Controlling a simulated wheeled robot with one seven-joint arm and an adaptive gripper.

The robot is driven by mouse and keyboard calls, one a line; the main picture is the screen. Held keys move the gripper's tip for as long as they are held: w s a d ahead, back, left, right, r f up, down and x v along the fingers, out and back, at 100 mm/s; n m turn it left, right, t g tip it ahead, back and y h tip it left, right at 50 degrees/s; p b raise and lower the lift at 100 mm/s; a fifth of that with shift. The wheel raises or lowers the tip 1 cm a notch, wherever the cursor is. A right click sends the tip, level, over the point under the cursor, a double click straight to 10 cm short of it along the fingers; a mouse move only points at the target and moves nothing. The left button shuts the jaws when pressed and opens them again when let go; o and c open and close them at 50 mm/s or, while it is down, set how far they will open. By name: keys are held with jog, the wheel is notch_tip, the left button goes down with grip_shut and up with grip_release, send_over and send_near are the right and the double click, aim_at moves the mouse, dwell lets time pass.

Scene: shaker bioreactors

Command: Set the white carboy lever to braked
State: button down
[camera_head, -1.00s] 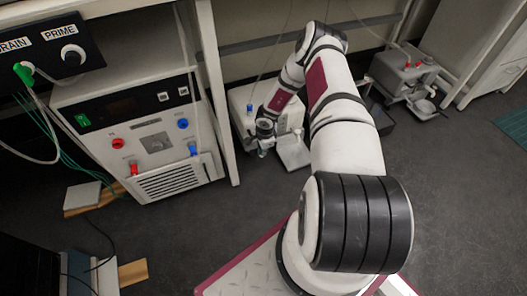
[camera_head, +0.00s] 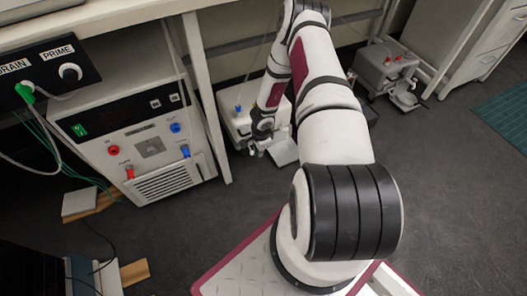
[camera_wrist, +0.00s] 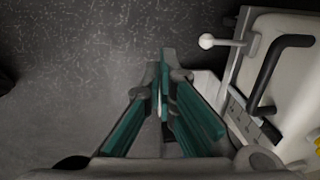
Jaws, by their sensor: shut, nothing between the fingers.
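The white carboy unit (camera_head: 233,121) with a blue knob on top stands on the floor under the bench in the head view. In the wrist view its pale body (camera_wrist: 290,75) fills the right side. A lever with a white ball knob (camera_wrist: 207,41) sticks out to the left from its edge. My gripper (camera_wrist: 163,72) is shut and empty, its teal-padded fingers below and left of the ball knob in the picture, apart from it. In the head view my gripper (camera_head: 255,149) is low in front of the carboy. The lever is too small to make out there.
A black bent handle (camera_wrist: 283,62) is on the carboy's body, right of the lever. A grey unit with red knobs (camera_head: 386,68) stands further right. A white control cabinet (camera_head: 145,150) stands at left under the bench. Dark floor is free to the right.

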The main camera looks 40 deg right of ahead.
jog(key=shift+s+a+r+p, duration=0.2)
jog(key=shift+s+r+p, duration=0.1)
jog(key=shift+s+r, duration=0.5)
jog(key=shift+s+a+r+p, duration=0.2)
jog(key=shift+s+r+p, duration=0.1)
jog(key=shift+s+r, duration=0.45)
